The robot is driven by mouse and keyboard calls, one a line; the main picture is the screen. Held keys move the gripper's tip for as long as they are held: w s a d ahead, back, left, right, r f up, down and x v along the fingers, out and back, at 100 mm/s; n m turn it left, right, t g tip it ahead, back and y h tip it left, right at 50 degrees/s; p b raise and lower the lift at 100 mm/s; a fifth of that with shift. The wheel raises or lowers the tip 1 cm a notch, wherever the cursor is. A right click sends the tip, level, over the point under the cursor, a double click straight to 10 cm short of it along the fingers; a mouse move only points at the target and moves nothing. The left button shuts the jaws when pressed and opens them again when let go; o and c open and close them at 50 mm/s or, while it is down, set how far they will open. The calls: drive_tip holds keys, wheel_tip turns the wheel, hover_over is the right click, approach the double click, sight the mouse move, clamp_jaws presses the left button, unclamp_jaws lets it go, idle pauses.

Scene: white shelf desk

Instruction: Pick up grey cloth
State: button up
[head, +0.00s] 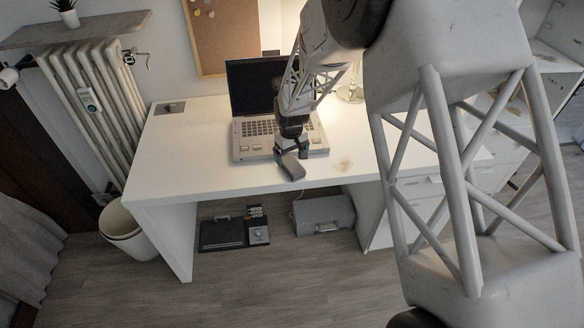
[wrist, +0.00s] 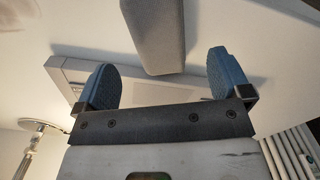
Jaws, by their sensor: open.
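A smooth grey block-like thing (head: 291,168), the only match I see for the grey cloth, is near the front edge of the white desk, below my gripper. It also shows in the wrist view (wrist: 157,38), running in from the top edge, its near end ahead of the gap between my fingers. I cannot make out folds or a weave. My gripper (head: 291,150) is over the desk in front of the laptop. In the wrist view its two blue-grey fingers (wrist: 163,85) are wide apart with nothing between them. Exact contact with the desk is hard to tell.
An open laptop (head: 270,135) stands just behind my gripper. A pale brown speckled patch (head: 343,163) is on the desk (head: 190,165) to the right. A lamp base (head: 350,92) stands at the back. The desk's left part is mostly clear. A grey case (head: 323,214) is on the floor below.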

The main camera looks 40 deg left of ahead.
sight(292, 164)
drive_tip(key=f, duration=0.3)
drive_tip(key=shift+s+d+f, duration=0.1)
drive_tip(key=shift+d+f, duration=0.05)
drive_tip(key=shift+d, duration=0.05)
drive_tip(key=shift+f, duration=0.95)
drive_tip(key=c, duration=1.1)
drive_tip(key=shift+r, duration=0.2)
